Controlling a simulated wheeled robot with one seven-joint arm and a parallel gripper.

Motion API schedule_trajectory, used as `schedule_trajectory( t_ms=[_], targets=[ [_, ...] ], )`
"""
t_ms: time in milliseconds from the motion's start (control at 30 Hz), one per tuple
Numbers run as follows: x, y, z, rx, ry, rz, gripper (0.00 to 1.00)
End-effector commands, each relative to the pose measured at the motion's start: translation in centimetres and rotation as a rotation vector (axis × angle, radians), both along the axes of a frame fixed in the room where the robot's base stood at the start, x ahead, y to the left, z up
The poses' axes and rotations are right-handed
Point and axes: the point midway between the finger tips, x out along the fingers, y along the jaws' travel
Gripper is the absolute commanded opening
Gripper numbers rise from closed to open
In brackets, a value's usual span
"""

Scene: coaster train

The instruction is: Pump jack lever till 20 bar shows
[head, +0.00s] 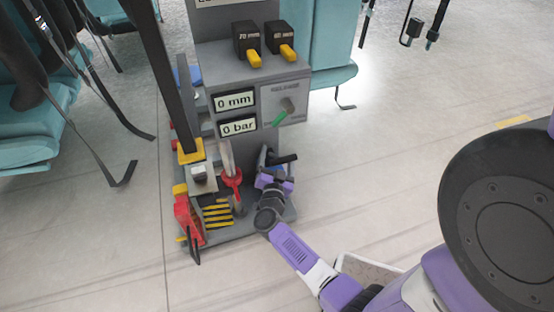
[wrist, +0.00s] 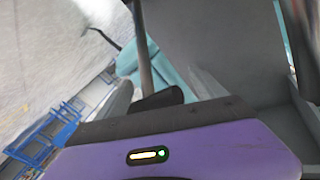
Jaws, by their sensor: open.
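The grey jack stand (head: 250,85) is upright in the head view. Its pressure display (head: 238,127) reads 0 bar, and the display above (head: 235,100) reads 0 mm. A black bar-like grip (head: 282,159), which looks like the jack lever, sticks out low at the stand's right side. My gripper (head: 270,172) is open and close beside this grip; I cannot tell whether they touch. In the wrist view a dark grip (wrist: 160,98) on a grey rod (wrist: 142,50) shows just beyond my gripper's purple body. The fingertips are mostly hidden there.
Two black blocks with yellow handles (head: 247,42) sit on top. Red parts (head: 188,218) and a yellow-striped plate (head: 217,212) are at the base.

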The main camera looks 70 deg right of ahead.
Motion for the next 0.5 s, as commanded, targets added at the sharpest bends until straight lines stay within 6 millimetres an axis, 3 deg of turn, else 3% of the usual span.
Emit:
schedule_trajectory(
  t_ms=[233,500],
  targets=[
    [0.03,-0.07,0.01,0.0,0.0,0.0,0.8],
    [0.09,-0.04,0.06,-0.001,0.0,0.002,0.28]
  ],
)
